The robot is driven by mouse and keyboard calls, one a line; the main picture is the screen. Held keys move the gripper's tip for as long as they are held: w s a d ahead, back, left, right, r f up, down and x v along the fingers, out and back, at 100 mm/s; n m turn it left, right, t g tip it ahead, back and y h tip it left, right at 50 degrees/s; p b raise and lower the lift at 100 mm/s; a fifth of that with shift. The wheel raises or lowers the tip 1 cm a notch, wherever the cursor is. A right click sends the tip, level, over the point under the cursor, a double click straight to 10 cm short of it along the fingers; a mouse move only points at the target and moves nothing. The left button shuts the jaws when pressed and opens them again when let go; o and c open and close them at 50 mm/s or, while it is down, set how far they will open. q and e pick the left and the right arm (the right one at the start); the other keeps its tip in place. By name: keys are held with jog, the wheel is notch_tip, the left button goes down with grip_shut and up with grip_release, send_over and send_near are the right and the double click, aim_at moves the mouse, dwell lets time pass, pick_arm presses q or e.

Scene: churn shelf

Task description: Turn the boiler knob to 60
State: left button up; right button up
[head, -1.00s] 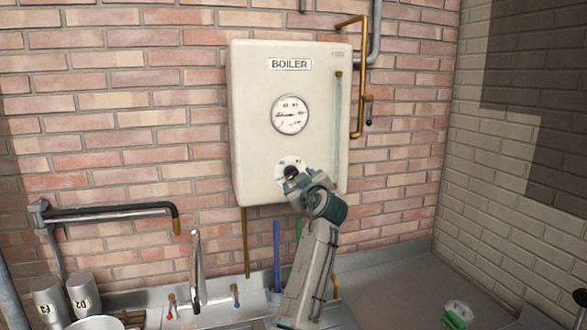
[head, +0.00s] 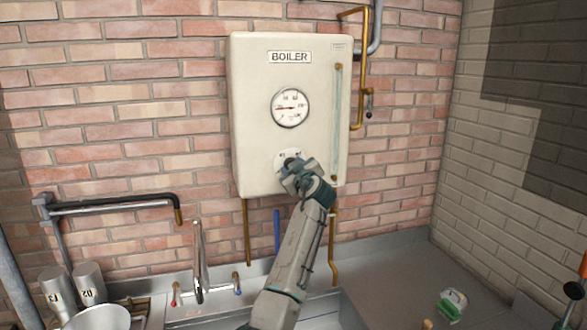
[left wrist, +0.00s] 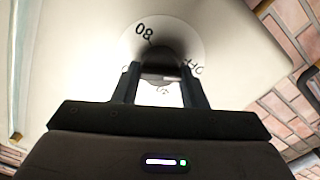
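The white boiler (head: 250,120) hangs on the brick wall in the head view, with a round gauge (head: 290,108) whose red needle points left. Its knob dial (head: 284,157) lies below the gauge, mostly hidden by my left gripper (head: 294,172). In the left wrist view the dark knob (left wrist: 162,65) stands between the two fingers of my left gripper (left wrist: 160,80). The fingers are apart, one on each side of it; I cannot tell if they touch it. The dial plate (left wrist: 143,32) shows "80" at the top and part of "OFF" at the right. My right gripper is not in view.
A steel sink (head: 320,310) and a tap (head: 198,260) are below. A swing-arm pipe (head: 115,205) is at the left. Copper pipes (head: 357,90) run along the boiler's right side. A green-and-white item (head: 450,304) lies on the counter at the right.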

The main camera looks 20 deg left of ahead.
pick_arm(q)
jog(key=shift+w+d+f+m, duration=0.1)
jog(key=shift+f+m, duration=0.05)
jog(key=shift+m, duration=7.75)
jog(key=shift+d+f+m, duration=0.1)
jog(key=shift+f+m, duration=0.05)
jog(key=shift+m, duration=7.75)
jog(key=o, duration=1)
jog(key=shift+c, duration=0.2)
